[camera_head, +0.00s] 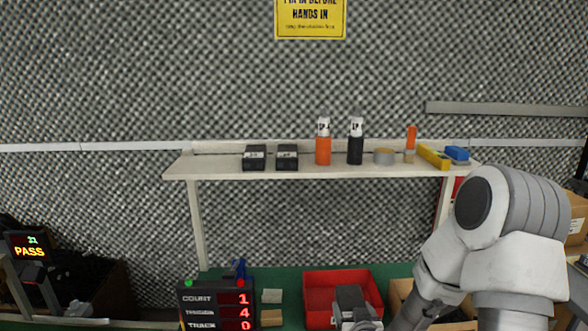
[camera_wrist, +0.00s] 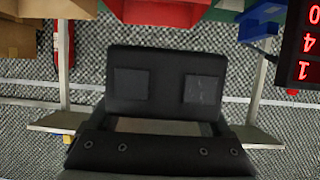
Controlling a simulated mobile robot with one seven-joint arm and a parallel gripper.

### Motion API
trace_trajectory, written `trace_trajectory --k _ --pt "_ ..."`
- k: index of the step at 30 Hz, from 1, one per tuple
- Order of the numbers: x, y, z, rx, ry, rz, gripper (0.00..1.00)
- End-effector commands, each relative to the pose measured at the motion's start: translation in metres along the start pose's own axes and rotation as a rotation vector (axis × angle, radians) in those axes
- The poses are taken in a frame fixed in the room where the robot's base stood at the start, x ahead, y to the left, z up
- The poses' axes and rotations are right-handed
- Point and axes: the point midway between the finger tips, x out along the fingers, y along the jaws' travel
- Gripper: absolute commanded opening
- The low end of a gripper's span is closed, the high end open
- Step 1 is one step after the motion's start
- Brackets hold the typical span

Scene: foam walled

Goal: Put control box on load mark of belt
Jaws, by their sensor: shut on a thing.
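My gripper (camera_head: 352,315) is low in the head view, in front of the red bin. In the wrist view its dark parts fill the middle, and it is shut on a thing. That thing seems to be the control box, a dark box (camera_head: 350,296); its outline is hard to part from the gripper. It is held above the bench, with the red bin behind it. Two similar small black boxes with pale labels, a left one (camera_head: 254,158) and a right one (camera_head: 287,158), stand on the shelf. I cannot make out the belt or its load mark.
The pale shelf (camera_head: 222,169) also holds an orange bottle (camera_head: 323,150), a black bottle (camera_head: 355,150) and small items. Below, a counter display (camera_head: 216,305) and the red bin (camera_head: 318,291) stand on the green bench (camera_head: 277,277). Cardboard boxes are at right; a PASS screen (camera_head: 29,246) is at left.

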Motion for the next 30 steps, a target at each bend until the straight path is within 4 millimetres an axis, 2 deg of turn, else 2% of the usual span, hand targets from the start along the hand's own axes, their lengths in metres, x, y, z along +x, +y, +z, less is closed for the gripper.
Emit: trace_trajectory --k 1,3,12,30 --pt "-0.008 0.000 -0.021 -0.001 0.002 0.000 0.03" --pt "-0.014 0.000 -0.034 -0.001 0.002 0.000 0.03" --pt "-0.028 0.000 -0.070 -0.001 0.002 0.000 0.03" --pt "-0.030 0.001 -0.074 -0.001 0.003 0.000 0.03"
